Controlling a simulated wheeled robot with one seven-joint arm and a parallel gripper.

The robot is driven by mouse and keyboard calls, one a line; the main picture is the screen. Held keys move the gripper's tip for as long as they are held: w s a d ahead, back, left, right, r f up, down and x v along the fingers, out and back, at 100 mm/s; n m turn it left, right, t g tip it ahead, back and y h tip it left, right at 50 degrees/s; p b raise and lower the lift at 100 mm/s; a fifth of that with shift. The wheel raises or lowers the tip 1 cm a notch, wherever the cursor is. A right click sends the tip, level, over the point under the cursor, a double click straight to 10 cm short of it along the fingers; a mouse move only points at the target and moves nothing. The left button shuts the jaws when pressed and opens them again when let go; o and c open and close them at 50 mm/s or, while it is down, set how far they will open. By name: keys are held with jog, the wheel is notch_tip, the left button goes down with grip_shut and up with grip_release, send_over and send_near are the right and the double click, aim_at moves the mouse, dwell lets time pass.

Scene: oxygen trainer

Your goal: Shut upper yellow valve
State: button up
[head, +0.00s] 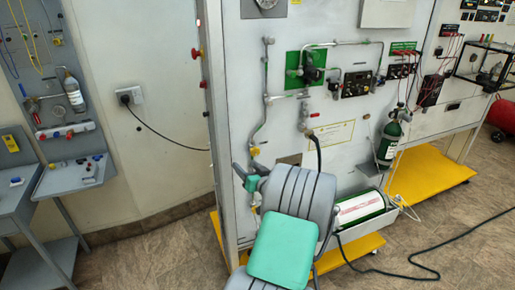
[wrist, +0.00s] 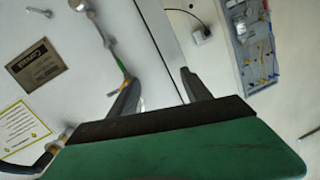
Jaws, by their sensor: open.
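My gripper (head: 249,170) is in front of the lower left of the white panel, beside the thin pipe that runs down its left side. In the wrist view my gripper (wrist: 160,85) has its two dark fingers spread with nothing between them. A small fitting with green and yellow parts (wrist: 121,88) shows just beside the left finger, partly hidden by it. I cannot tell whether it is the upper yellow valve or how its handle is turned.
A green gas cylinder (head: 390,142) hangs on the panel at right, and a white and green cylinder (head: 360,208) lies low beside my arm. A black hose (head: 318,155) hangs near my arm. The panel's left edge and a wall socket (head: 131,95) are to the left.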

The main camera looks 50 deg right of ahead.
aim_at(256, 151)
jog(key=s+d+m+h, duration=0.2)
jog(key=s+d+h, duration=0.1)
jog(key=s+d, duration=0.2)
jog(key=p+x, duration=0.1)
jog(key=x, duration=0.3)
jog(key=p+x, duration=0.1)
jog(key=x, duration=0.2)
jog(key=shift+w+a+r+p, duration=0.15)
jog(key=shift+w+r+p, duration=0.15)
jog(key=shift+w, duration=0.3)
grip_shut()
